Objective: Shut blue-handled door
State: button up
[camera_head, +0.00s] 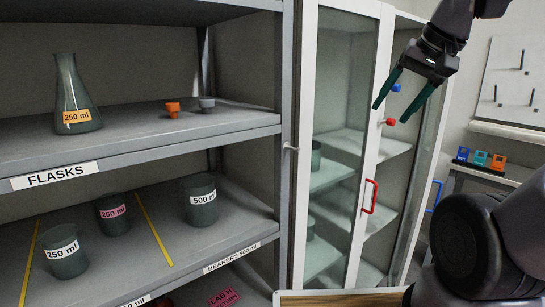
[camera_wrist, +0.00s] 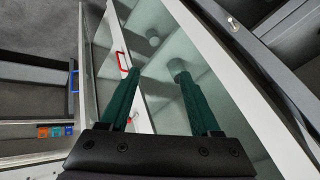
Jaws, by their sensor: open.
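The blue handle (camera_head: 435,195) is on the right edge of the blue-handled door (camera_head: 417,150), a white-framed glass panel at the right of the cabinet. The blue handle also shows at the left in the wrist view (camera_wrist: 75,80). I cannot tell exactly how far this door stands open. The red-handled door (camera_head: 343,120) is left of it, with its red handle (camera_head: 370,197). My gripper (camera_head: 389,114) is open and empty, up in front of the cabinet's upper part, above and left of the blue handle. Its spread fingers (camera_wrist: 157,73) point toward the glass, apart from both handles.
A grey shelf rack (camera_head: 150,148) with labelled flasks and beakers stands at the left, close to the cabinet. Small blue, teal and orange boxes (camera_head: 480,158) sit on a ledge at the right. A wood-topped surface (camera_head: 340,299) is at the bottom. A pegboard (camera_head: 515,85) hangs behind.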

aim_at(436, 107)
jog(key=i+l+u, duration=0.1)
jog(key=l, duration=0.85)
jog(key=i+l+u, duration=0.1)
jog(key=l, duration=0.9)
jog(key=i+l, duration=0.1)
jog(key=l, duration=0.9)
jog(key=i+j+u, duration=0.05)
